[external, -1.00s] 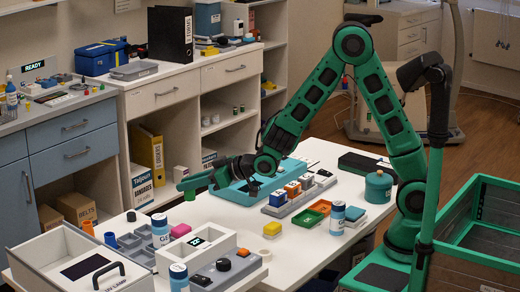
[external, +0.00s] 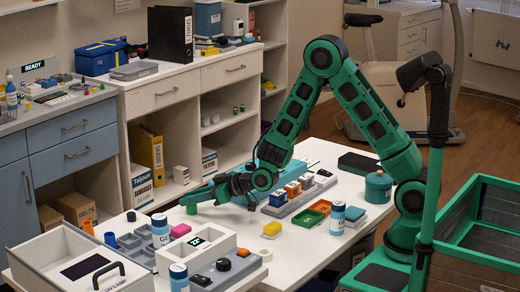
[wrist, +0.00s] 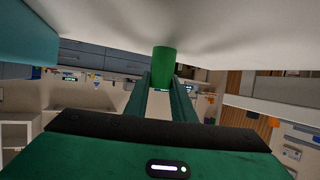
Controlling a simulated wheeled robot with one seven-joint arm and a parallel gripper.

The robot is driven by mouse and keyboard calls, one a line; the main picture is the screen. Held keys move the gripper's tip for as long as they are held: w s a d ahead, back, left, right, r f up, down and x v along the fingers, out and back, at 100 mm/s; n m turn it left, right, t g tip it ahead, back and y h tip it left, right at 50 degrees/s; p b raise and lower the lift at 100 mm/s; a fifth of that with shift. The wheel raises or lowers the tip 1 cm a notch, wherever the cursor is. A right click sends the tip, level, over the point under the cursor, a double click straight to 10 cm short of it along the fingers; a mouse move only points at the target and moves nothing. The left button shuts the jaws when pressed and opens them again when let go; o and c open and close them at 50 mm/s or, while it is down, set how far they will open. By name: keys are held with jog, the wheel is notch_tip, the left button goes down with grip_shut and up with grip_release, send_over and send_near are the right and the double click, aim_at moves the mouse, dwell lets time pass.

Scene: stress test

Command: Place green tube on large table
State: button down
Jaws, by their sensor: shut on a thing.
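The green tube (external: 191,208) is held at the tip of my gripper (external: 193,198), low over the white large table (external: 222,222). In the wrist view the tube (wrist: 163,66) sits between the two fingertips, with its far end against the pale table surface. My gripper is shut on it. The tube looks roughly upright and very close to the tabletop; I cannot tell whether it touches. Part of the tube is hidden by the fingers.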

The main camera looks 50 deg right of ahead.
jog(key=c, duration=1.5)
grip_release()
jog(key=v, duration=1.2)
